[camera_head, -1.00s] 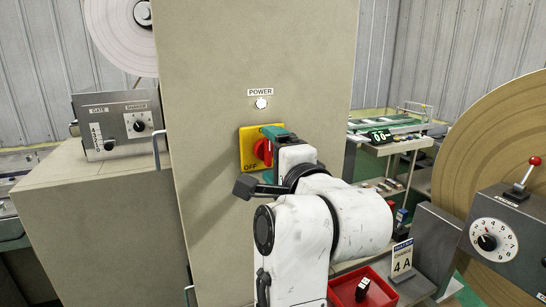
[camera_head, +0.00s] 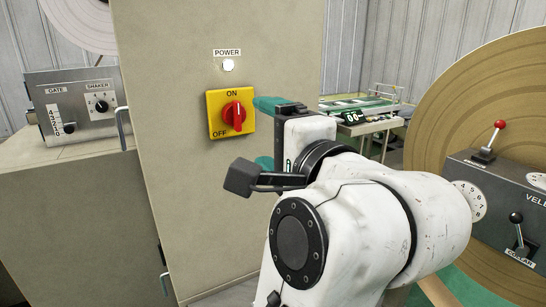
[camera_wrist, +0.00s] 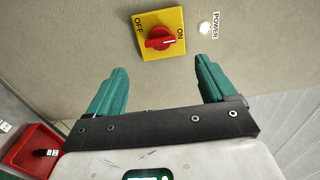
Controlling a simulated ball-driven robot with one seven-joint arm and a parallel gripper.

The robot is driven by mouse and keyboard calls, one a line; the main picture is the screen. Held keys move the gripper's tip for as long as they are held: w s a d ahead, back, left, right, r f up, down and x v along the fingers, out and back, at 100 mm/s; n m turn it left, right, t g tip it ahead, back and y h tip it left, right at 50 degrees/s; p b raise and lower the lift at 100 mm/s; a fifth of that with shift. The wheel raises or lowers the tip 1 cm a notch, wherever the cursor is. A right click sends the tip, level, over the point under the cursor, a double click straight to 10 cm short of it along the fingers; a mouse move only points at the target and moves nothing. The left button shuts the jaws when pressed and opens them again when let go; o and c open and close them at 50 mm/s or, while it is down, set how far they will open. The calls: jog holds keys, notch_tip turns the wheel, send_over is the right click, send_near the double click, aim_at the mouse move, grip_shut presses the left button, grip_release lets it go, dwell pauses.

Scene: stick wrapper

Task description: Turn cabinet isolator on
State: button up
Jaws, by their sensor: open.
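The isolator is a red rotary knob (camera_head: 234,114) on a yellow plate (camera_head: 217,101) on the cabinet front. ON is printed at the plate's top and OFF at its lower left. The knob's handle stands upright, and in the wrist view the knob (camera_wrist: 160,41) has its white mark toward ON. My gripper (camera_head: 258,132) is open and empty, to the right of the plate in the head view. In the wrist view its green fingers (camera_wrist: 160,68) are spread short of the plate, with a gap between them and the knob.
A white round POWER lamp (camera_head: 228,65) is above the plate. A gate and shaker control box (camera_head: 72,105) is at left, beside the cabinet's handle (camera_head: 122,128). A large brown disc (camera_head: 440,110) and a lever panel (camera_head: 500,185) are at right. A red tray (camera_wrist: 32,150) shows in the wrist view.

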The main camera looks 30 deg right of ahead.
jog(key=shift+s+f+b, duration=0.1)
jog(key=shift+s+b, duration=0.35)
dwell(0.4)
jog(key=s+d+f+n+g, duration=0.1)
jog(key=d+f+n+g, duration=0.2)
jog(key=f, duration=0.7)
jog(key=s+d+f+n+g+h, duration=0.1)
jog(key=f+n+g, duration=0.25)
jog(key=f, duration=0.65)
jog(key=s+d+f+n+g, duration=0.15)
jog(key=f+n, duration=0.35)
jog(key=f, duration=0.6)
jog(key=s+d+f+n+g, duration=0.2)
jog(key=s+f+n+g, duration=0.4)
jog(key=s+f, duration=1.7)
jog(key=g, duration=0.3)
jog(key=shift+s+d+y, duration=0.15)
jog(key=shift+y, duration=0.25)
jog(key=shift+f, duration=0.1)
